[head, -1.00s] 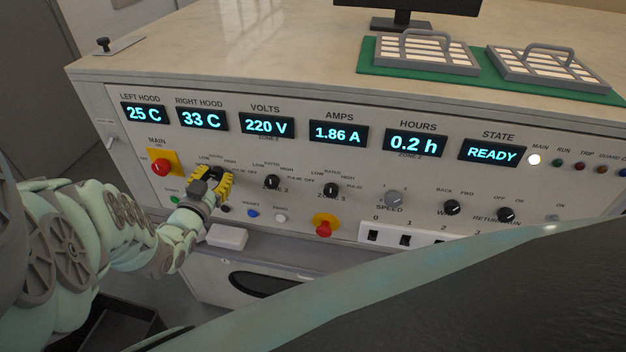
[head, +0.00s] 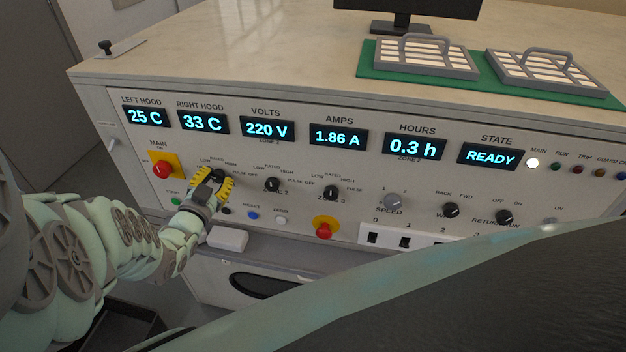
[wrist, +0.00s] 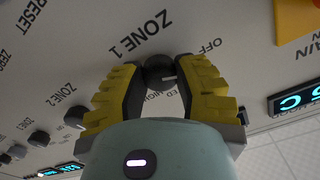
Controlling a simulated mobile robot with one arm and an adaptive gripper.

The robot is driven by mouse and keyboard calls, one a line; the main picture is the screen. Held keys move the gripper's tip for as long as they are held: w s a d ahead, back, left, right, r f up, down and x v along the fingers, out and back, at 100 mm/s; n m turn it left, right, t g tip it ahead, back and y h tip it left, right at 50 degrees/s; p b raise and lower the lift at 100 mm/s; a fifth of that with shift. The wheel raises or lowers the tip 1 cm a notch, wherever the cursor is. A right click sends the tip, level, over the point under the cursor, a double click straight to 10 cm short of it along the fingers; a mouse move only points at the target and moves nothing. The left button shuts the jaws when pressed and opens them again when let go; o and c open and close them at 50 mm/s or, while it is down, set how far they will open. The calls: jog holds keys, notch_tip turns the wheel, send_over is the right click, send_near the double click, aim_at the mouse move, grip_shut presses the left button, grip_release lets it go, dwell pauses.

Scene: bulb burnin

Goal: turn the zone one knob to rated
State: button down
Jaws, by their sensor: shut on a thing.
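The zone one knob (wrist: 160,76) is small, round and dark, under the ZONE 1 label in the wrist view. My gripper (wrist: 160,84) is shut on it, with one yellow-and-black finger on each side. A short light mark shows on the knob's right side in the wrist view, but I cannot read its setting surely. The OFF label is to its right; the RATED and HIGH labels are partly hidden by the fingers and knob. In the head view my gripper (head: 213,184) is at the panel's left part and hides most of the knob.
The red main switch (head: 161,168) on its yellow plate is left of my gripper. The zone two knob (head: 272,184) and zone three knob (head: 330,193) are to the right. A red emergency button (head: 324,230) and white box (head: 228,238) are lower. The state display (head: 491,156) reads READY.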

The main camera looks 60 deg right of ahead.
jog(key=shift+m, duration=0.6)
dwell(0.4)
jog(key=shift+s+d+m, duration=0.1)
jog(key=shift+s+m, duration=0.05)
jog(key=shift+m, duration=1.25)
jog(key=m+b, duration=0.1)
jog(key=m, duration=0.1)
jog(key=m+b, duration=0.1)
jog(key=shift+f+m+b, duration=0.25)
jog(key=shift+m+b, duration=0.1)
jog(key=shift+m, duration=0.05)
jog(key=m+b, duration=0.2)
jog(key=shift+m, duration=0.3)
jog(key=shift+r+m+b, duration=0.15)
jog(key=shift+m+b, duration=1.05)
jog(key=shift+m, duration=0.3)
